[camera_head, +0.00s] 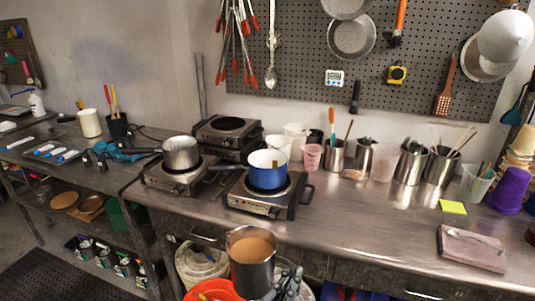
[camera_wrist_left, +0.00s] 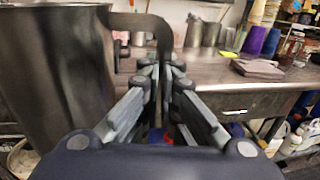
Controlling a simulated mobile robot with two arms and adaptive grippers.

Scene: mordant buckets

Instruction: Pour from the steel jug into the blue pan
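The steel jug (camera_head: 250,277), holding tan liquid, is upright at the bottom middle of the head view, in front of the counter's edge. My left gripper (camera_head: 287,283) is at its right side, shut on its handle. In the left wrist view the jug (camera_wrist_left: 55,75) fills the left, and its handle runs down between the fingers (camera_wrist_left: 163,75). The blue pan (camera_head: 268,178) stands on the front right hotplate (camera_head: 257,208), beyond the jug. It has a white inside, and something brown shows at its rim. My right gripper is not in view.
A steel saucepan (camera_head: 180,153) sits on the hotplate to the left. Cups and steel utensil pots (camera_head: 410,165) line the back. The steel counter (camera_head: 370,215) is clear right of the blue pan, up to a folded cloth (camera_head: 470,250). An orange bucket (camera_head: 213,290) stands below.

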